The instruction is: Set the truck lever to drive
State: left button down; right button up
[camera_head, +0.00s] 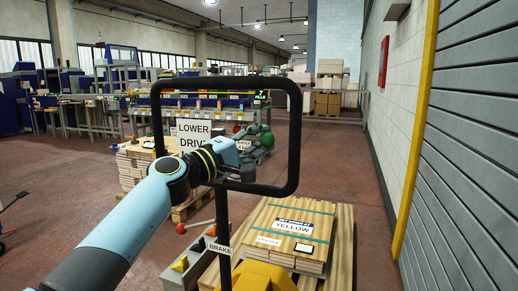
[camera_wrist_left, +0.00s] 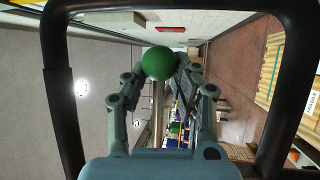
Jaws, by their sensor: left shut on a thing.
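A green ball knob (camera_head: 267,140) tops a lever beyond the black frame. My left gripper (camera_head: 256,147) reaches through the frame and is shut on this knob. In the left wrist view the green knob (camera_wrist_left: 159,62) sits between the fingertips, with its pale rod running away behind it. A sign reading LOWER and DRIVE (camera_head: 194,132) stands behind my left arm, its lower part partly covered. A red ball knob (camera_head: 181,229) on another lever is at the lower left, near a BRAKE label (camera_head: 219,248). My right gripper is not in view.
The black tube frame (camera_head: 295,120) surrounds my left wrist closely. A strapped wooden stack (camera_head: 290,228) with a YELLOW sign lies on a pallet at front right. Another stack (camera_head: 135,160) stands behind my arm. A grey shutter wall (camera_head: 470,150) borders the right; open red floor (camera_head: 335,155) lies beyond.

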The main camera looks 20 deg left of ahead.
pick_arm(q)
jog(key=c, duration=0.9)
grip_release()
jog(key=shift+c, duration=0.2)
jog(key=v, duration=1.2)
jog(key=shift+f, duration=0.1)
